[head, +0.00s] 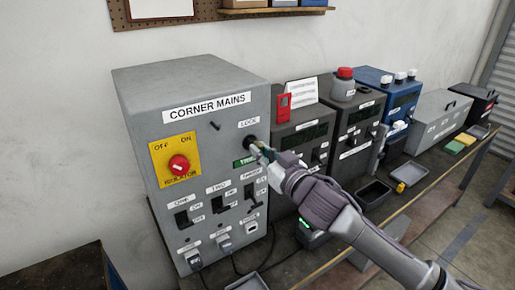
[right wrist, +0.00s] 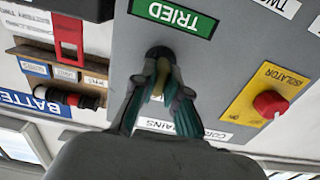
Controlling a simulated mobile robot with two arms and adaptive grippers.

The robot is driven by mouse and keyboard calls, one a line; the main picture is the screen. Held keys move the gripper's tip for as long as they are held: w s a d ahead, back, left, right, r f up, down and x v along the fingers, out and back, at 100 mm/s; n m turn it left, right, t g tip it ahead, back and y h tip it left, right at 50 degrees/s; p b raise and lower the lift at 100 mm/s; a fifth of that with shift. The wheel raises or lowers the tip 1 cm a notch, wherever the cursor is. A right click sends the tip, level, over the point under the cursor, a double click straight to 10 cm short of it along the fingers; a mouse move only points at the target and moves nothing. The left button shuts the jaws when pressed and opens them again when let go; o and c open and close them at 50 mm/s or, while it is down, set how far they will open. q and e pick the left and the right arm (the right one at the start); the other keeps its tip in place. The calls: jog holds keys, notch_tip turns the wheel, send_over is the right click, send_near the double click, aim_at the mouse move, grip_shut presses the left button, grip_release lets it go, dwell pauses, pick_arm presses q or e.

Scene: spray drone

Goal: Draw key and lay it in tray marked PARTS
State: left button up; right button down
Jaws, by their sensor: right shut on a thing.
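The grey CORNER MAINS box (head: 190,100) stands at the left, with its dark round lock (head: 251,139) below the LOCK label. My right gripper (head: 262,151) is at the lock. In the right wrist view, my right gripper (right wrist: 162,88) is shut on a small brass-coloured piece, which looks like the key (right wrist: 161,72). The fingers hide most of it. Its tip points at the dark lock opening (right wrist: 158,53); I cannot tell whether it is still inside. No PARTS marking is readable on any tray. My left gripper is not in view.
The red isolator knob (head: 179,165) and switches are near my gripper. Other dark devices (head: 302,125) stand close right.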

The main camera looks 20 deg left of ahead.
jog(key=p+v, duration=0.3)
jog(key=v, duration=0.3)
dwell(1.1)
dwell(0.4)
